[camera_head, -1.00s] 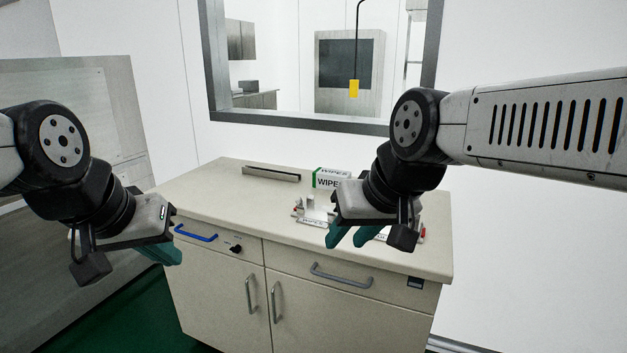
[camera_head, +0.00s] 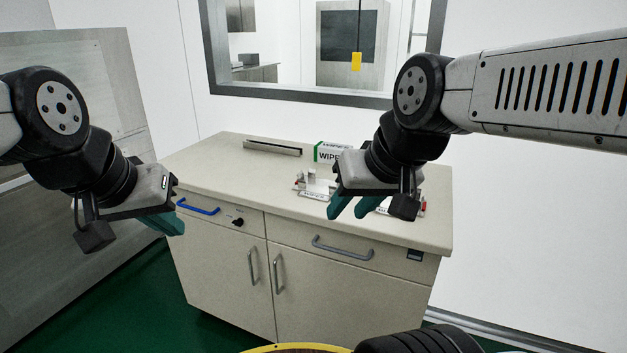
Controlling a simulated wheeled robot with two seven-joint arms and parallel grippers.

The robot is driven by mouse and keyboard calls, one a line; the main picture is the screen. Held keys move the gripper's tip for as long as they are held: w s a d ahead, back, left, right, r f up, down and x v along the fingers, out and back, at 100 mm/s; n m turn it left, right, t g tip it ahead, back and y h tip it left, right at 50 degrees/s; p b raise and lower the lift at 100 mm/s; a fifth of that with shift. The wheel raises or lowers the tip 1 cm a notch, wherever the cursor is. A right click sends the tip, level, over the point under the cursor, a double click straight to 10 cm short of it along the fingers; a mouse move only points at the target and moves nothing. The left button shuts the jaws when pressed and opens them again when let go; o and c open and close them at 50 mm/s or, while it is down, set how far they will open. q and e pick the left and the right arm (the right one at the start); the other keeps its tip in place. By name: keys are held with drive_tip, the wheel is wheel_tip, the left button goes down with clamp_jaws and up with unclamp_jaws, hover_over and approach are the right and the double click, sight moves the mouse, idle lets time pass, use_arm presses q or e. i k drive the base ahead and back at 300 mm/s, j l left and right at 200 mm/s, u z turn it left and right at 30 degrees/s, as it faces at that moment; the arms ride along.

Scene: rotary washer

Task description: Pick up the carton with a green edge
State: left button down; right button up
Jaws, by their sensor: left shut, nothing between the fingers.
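The carton with a green edge (camera_head: 326,152), a white box marked "WIPES", stands at the back of the cream countertop. My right arm partly hides its right side. My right gripper (camera_head: 353,208) hangs in front of the carton, nearer to me, with its two teal fingers apart and nothing seen between them. My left gripper (camera_head: 168,226) is off the counter's left front corner, well away from the carton. Its teal fingers are shut and empty, and partly hidden by its own body.
Small white items (camera_head: 315,186) sit on the cream cabinet's countertop (camera_head: 230,165) in front of the carton, partly behind my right gripper. A dark metal strip (camera_head: 272,147) lies at the back left. The countertop's left part is clear. A window (camera_head: 300,92) is in the wall behind.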

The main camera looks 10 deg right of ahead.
sight(324, 152)
drive_tip(key=i+l, duration=0.1)
drive_tip(key=i, duration=0.5)
drive_tip(key=i+u, duration=0.15)
drive_tip(key=i, duration=0.5)
drive_tip(key=l, duration=0.05)
